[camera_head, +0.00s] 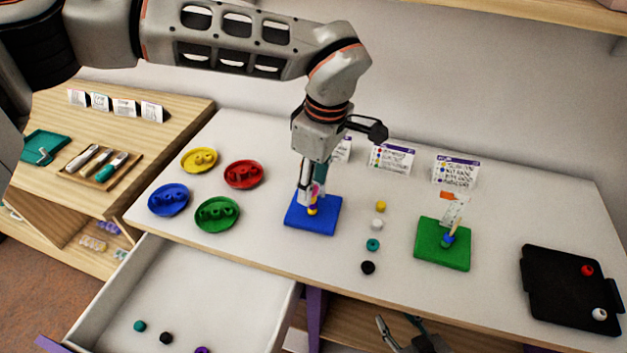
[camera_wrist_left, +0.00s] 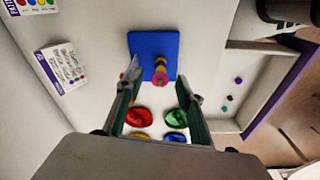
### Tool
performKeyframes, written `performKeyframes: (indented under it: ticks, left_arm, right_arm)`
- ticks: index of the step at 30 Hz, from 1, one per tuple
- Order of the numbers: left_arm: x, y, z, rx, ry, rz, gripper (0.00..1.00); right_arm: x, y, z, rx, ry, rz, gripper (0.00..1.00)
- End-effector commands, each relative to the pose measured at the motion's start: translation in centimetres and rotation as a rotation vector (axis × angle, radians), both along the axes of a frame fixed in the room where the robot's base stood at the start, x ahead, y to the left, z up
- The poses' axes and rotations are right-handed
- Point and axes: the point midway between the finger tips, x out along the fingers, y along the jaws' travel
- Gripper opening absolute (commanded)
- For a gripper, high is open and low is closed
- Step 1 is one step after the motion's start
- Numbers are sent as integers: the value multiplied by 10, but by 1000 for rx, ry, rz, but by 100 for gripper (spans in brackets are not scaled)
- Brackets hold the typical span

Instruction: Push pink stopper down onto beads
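The pink stopper (camera_head: 317,188) tops a short stack of beads, with yellow beads (camera_head: 312,211) below it, on the blue board (camera_head: 327,216). In the left wrist view the stopper (camera_wrist_left: 160,80) lies between the fingers, with gaps on both sides, and the yellow beads (camera_wrist_left: 160,66) show beyond it. My left gripper (camera_head: 310,190) is over the blue board, pointing down, fingers spread; they also show apart in the left wrist view (camera_wrist_left: 160,85). The peg is largely hidden. My right gripper (camera_head: 407,334) is at the bottom edge, fingers apart and empty.
A green board (camera_head: 443,257) with a peg and blue bead stands to the right. Loose beads (camera_head: 373,245) lie in a row between the boards. Colored dishes (camera_head: 217,214) sit to the left. A black tray (camera_head: 560,300) is at far right. An open drawer (camera_head: 240,310) is in front.

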Motion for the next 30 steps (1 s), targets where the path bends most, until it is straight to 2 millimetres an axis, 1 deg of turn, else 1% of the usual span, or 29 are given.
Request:
performKeyframes:
  ticks: [5, 8, 11, 21, 25, 30]
  left_arm:
    - [0, 0, 1, 0, -1, 0, 37]
    - [0, -1, 8, -1, -2, 0, 37]
    - [0, -3, 23, -2, -5, -1, 37]
    - [-5, -10, 90, -1, -4, 1, 37]
    - [-6, -12, 107, 0, -2, 1, 37]
    - [-7, -12, 118, 0, 0, 0, 37]
  right_arm:
    - [0, -1, 1, -3, -1, 1, 40]
    - [0, -1, 1, -2, -1, 0, 40]
    - [0, -1, 0, -2, -1, 0, 40]
    - [0, 0, 0, 0, -1, 1, 40]
    - [0, 0, 0, 0, -1, 0, 40]
    - [0, 0, 0, 0, -1, 0, 40]
